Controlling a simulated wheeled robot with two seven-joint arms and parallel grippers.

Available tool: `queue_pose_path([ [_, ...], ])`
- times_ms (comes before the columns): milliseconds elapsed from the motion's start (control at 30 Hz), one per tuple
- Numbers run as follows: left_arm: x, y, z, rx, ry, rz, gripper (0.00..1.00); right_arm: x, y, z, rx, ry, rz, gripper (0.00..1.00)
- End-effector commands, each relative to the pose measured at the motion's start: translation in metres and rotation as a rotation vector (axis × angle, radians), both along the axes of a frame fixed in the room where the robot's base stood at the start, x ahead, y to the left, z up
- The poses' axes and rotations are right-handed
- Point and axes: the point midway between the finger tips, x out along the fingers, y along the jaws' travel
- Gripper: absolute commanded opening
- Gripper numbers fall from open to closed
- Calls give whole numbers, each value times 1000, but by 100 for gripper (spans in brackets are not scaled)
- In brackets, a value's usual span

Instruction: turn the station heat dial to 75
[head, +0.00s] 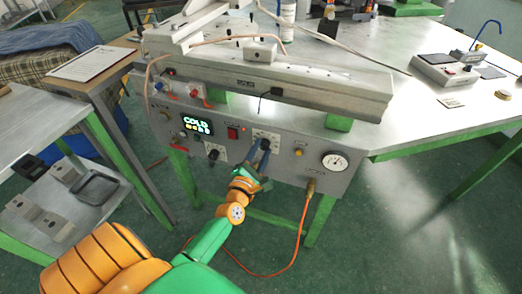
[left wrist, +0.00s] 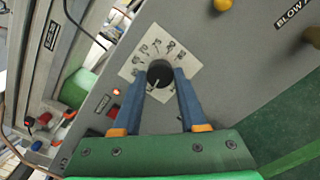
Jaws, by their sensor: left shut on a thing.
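The heat dial (left wrist: 160,73) is a round black knob on a pale scale plate (left wrist: 134,66) with printed numbers. A light mark shows on the knob's lower left in the left wrist view; the numbers are too small to read surely. My left gripper (left wrist: 163,82) is shut on the dial, a blue finger on each side. In the head view my left gripper (head: 259,150) reaches the front of the grey station panel (head: 300,166), and its fingers largely hide the dial. The scale plate (head: 267,135) shows above them. My right gripper is not in view.
A lit display (head: 197,124) reads COLD. Next to it are a red switch (head: 232,133) and another black knob (head: 214,154). A yellow knob (head: 298,152) and a round gauge (head: 335,161) are to the right. An orange hose (head: 303,225) hangs below the panel.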

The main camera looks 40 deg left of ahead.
Motion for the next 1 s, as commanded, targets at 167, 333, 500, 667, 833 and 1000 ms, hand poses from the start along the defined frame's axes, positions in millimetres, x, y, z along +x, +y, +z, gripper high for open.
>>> queue_pose_path([
  [167,0,0,1,123,31,1,0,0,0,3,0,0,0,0],
  [333,0,0,1,278,72,0,0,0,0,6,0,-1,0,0],
  [500,0,0,2,434,111,1,0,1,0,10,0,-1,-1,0],
  [667,0,0,2,582,150,0,0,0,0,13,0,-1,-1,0],
  [833,0,0,2,738,190,1,0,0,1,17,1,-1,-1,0],
  [1000,0,0,2,896,231,1,0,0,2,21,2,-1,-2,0],
])
